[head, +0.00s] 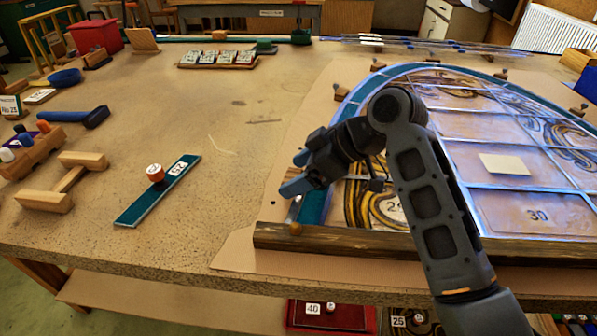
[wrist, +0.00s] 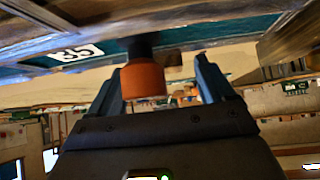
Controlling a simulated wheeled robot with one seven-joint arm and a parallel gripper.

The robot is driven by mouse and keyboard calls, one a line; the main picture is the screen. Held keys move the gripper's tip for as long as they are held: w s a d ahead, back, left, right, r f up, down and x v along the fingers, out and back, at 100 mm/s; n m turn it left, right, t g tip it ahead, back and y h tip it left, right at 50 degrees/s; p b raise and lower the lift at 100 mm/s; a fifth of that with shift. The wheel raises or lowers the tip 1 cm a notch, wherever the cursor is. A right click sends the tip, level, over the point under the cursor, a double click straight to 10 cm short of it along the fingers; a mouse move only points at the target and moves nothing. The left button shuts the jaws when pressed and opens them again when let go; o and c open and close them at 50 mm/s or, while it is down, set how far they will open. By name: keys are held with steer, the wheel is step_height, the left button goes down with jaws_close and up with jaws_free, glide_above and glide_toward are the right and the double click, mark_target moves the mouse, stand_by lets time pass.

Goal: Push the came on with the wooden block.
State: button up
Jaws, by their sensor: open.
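The leaded panel (head: 470,140) lies at right, with silvery came lines (head: 459,186) between its panes. At left, a pale wooden block (head: 84,160) is part of an H-shaped wooden piece on the table. My gripper (head: 291,172) is open and points left, above the panel's lower-left edge, well right of that block. Its fingers also show in the wrist view (wrist: 165,85), with nothing visibly gripped. Contact cannot be told.
A dark wooden batten (head: 350,240) runs along the panel's front edge. Loose silvery rods (head: 430,42) lie at the back. The table between strip and panel is mostly clear.

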steer(key=v, duration=0.7)
steer(key=shift+d, duration=0.15)
